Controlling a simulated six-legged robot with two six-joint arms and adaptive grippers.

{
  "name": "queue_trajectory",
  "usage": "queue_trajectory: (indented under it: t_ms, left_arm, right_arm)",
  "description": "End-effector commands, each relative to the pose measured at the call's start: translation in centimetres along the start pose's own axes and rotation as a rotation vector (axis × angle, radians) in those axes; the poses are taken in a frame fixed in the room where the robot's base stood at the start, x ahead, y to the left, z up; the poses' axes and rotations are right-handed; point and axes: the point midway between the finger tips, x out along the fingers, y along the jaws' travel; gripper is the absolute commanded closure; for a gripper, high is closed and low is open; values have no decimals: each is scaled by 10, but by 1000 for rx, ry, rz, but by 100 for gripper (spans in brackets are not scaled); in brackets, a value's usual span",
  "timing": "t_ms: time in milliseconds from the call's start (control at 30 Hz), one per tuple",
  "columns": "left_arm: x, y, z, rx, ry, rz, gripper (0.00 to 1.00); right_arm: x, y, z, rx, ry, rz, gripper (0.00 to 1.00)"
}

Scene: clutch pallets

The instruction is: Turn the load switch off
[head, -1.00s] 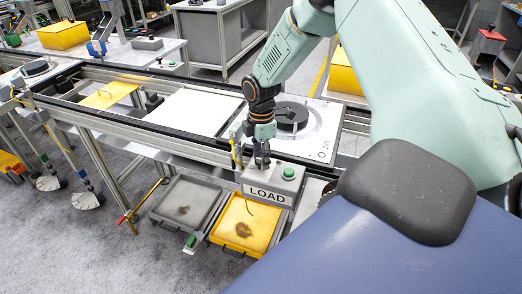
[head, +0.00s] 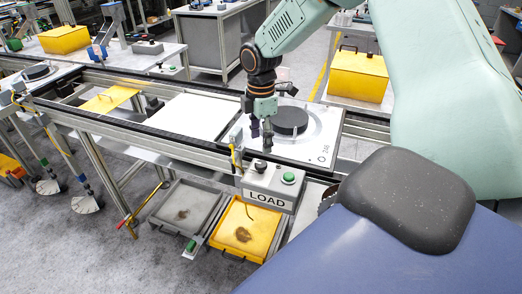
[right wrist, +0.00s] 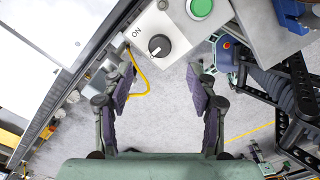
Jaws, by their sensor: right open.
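The load switch (head: 261,167) is a black rotary knob on a grey box marked LOAD (head: 267,198). In the right wrist view the knob (right wrist: 160,45) has a light mark on its face, and the word ON is printed beside it. My left gripper is not in view.
A green button (head: 289,177) sits beside the knob on the same box. Behind are the conveyor frame and a white plate with a dark disc (head: 289,121). A grey tray (head: 163,217) and a yellow tray (head: 226,217) lie below. A yellow cable runs near the box.

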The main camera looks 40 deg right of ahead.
Motion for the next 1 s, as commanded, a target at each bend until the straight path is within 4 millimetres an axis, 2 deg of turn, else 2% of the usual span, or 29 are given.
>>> queue_trajectory:
  t_ms: [100,300,1000]
  left_arm:
    - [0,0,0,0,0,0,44]
    - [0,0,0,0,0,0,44]
    - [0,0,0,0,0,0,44]
  right_arm:
    - [-20,0,0,-1,0,1,42]
    - [-36,-1,0,-1,0,-1,42]
    - [-37,-1,0,-1,0,-2,42]
